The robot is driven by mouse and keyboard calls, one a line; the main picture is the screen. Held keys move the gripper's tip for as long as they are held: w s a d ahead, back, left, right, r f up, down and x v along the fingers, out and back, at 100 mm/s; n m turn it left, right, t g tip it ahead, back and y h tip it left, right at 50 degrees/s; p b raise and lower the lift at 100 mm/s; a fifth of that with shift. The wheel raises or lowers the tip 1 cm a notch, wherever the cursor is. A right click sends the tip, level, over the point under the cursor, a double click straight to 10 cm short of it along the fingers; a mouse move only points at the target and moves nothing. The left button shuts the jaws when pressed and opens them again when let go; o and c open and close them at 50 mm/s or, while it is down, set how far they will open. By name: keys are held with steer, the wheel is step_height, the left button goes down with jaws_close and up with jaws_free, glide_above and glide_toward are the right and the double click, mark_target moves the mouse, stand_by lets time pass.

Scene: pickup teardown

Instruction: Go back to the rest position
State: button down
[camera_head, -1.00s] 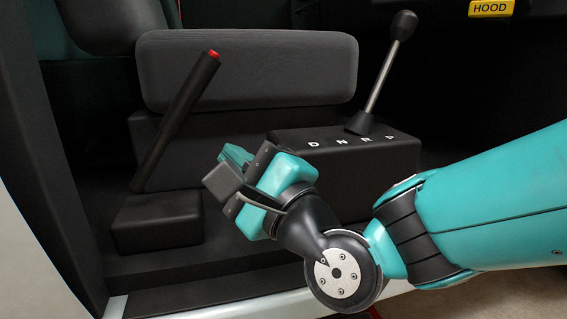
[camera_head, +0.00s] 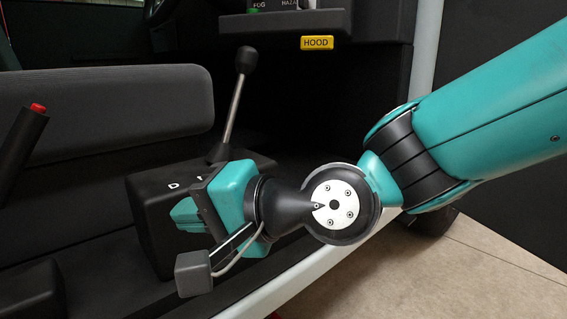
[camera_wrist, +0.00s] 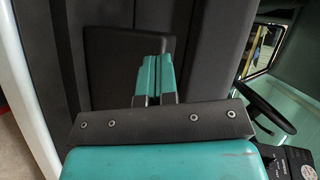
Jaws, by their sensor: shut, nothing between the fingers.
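My gripper (camera_head: 184,214) is in front of the black gear shift box (camera_head: 150,210) in the head view and hides part of its lettered top. In the wrist view the two teal fingers (camera_wrist: 156,80) are together and hold nothing. The camera block on my wrist hangs at the lower left of the gripper in the head view. My arm reaches in from the right.
The gear lever (camera_head: 235,105) stands up just behind my gripper. A handbrake lever with a red button (camera_head: 38,107) and a dark seat (camera_head: 110,105) are at left. A yellow HOOD handle (camera_head: 317,43) is on the dash above. Floor (camera_head: 440,270) is clear at lower right.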

steer(key=s+d+n+g+h+p, duration=0.1)
steer(key=s+d+n+h+p, duration=0.2)
steer(key=d, duration=0.6)
steer(key=s+d+n+g+h+p, duration=0.1)
steer(key=s+d+n+g+h, duration=0.2)
steer(key=d, duration=0.6)
steer(key=s+d+n+h+p, duration=0.25)
steer(key=s+d+h, duration=0.2)
steer(key=d, duration=0.45)
step_height(320, 180, up, 37)
steer(key=p, duration=3.7)
steer(key=shift+a+g, duration=0.3)
steer(key=shift+a, duration=0.05)
steer(key=shift+f+y, duration=0.1)
steer(key=shift+y, duration=0.15)
